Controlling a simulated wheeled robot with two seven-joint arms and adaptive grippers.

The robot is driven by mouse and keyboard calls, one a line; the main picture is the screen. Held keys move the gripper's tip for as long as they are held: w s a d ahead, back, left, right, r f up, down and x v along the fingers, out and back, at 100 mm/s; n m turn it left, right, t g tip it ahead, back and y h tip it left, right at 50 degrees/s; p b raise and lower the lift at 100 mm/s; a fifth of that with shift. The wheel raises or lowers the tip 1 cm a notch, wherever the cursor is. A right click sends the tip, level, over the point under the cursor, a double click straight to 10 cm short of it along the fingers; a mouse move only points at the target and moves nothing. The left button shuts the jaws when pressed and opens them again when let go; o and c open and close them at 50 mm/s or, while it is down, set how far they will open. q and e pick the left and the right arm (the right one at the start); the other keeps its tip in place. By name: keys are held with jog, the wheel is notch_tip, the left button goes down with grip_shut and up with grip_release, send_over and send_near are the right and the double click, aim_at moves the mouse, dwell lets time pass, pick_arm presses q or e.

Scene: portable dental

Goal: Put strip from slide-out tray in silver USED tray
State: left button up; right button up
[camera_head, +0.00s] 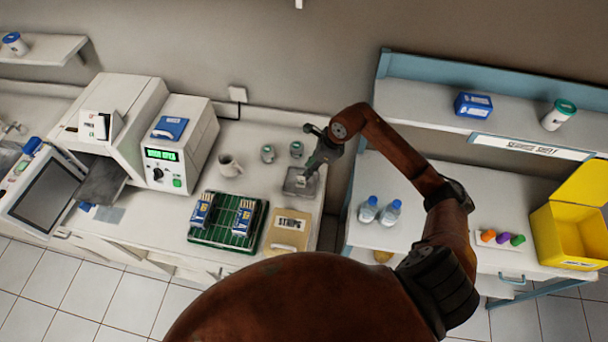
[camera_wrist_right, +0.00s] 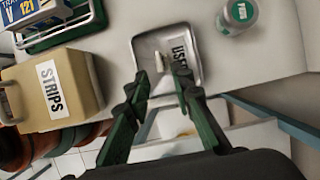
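The silver USED tray (camera_head: 293,187) sits at the right end of the white counter; its label shows in the right wrist view, where the tray's rim (camera_wrist_right: 136,48) is clear. My right gripper (camera_head: 311,169) is over this tray. In the wrist view my right gripper (camera_wrist_right: 160,76) has its two green fingers spread apart. A small pale strip (camera_wrist_right: 159,62) shows at the tray, between and just beyond the fingertips; I cannot tell whether it touches a finger. The dark slide-out tray (camera_head: 101,182) sticks out of the white machine at the left. My left gripper is not in view.
A tan STRIPS box (camera_head: 287,238) and a green rack (camera_head: 226,235) with blue-white packs stand left of the tray. Small jars (camera_head: 296,149) and a mug (camera_head: 229,166) are behind. Bottles (camera_head: 390,211) stand on the right-hand table beyond a gap.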

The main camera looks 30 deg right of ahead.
jog(key=shift+v, duration=1.5)
dwell(0.3)
